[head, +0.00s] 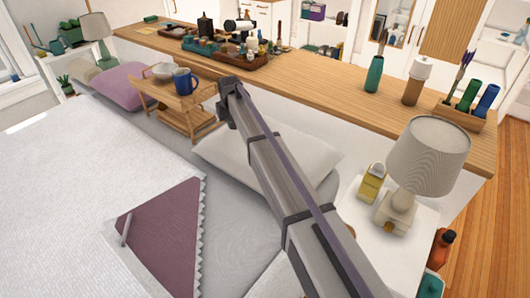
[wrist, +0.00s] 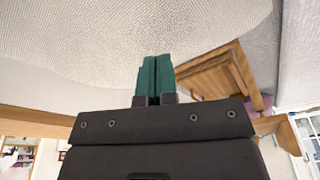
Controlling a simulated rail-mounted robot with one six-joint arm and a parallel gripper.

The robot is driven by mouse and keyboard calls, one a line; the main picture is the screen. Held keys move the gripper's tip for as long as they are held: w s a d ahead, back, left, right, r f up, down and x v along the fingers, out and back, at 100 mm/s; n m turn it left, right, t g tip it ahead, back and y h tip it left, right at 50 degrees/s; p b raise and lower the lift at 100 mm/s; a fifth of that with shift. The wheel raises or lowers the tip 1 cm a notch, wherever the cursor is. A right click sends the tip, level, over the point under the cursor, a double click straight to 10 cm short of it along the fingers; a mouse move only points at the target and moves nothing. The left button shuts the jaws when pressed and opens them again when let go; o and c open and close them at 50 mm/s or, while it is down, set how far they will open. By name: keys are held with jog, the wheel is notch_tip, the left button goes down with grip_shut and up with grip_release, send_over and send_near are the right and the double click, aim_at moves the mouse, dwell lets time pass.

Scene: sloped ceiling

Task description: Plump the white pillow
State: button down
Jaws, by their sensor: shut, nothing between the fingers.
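The white pillow (head: 228,153) lies at the head of the bed in the head view, and my arm crosses above its middle and hides part of it. A pale woven surface, which looks like the same pillow (wrist: 110,40), fills the upper wrist view close to the fingers. My gripper (wrist: 156,62) is shut and empty, its green fingertips together in front of that surface. I cannot tell whether they touch it. In the head view the end of my arm is near the pillow's far edge, and the fingertips are not clear.
A wooden tray table (head: 190,104) with a blue mug (head: 184,81) and a bowl (head: 163,71) stands left of the pillow. A pink pillow (head: 112,87) lies beyond. A lamp (head: 431,157) and yellow bottle (head: 372,184) stand at right. A wooden counter (head: 330,92) runs behind.

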aim_at(231, 133)
jog(key=shift+f, duration=0.1)
jog(key=shift+s+b+x, duration=0.15)
jog(key=shift+b+x, duration=0.55)
jog(key=shift+b, duration=0.05)
jog(key=shift+s+b+x, duration=0.1)
jog(key=shift+b+x, duration=0.55)
jog(key=shift+b, duration=0.05)
jog(key=shift+d, duration=0.1)
jog(key=p+v, duration=0.3)
jog(key=shift+w, duration=0.3)
jog(key=shift+f, duration=0.2)
jog(key=shift+s+b+x, duration=0.15)
jog(key=shift+b+x, duration=0.55)
jog(key=shift+b, duration=0.1)
jog(key=shift+s+b+x, duration=0.1)
jog(key=shift+b+x, duration=0.55)
jog(key=shift+b, duration=0.15)
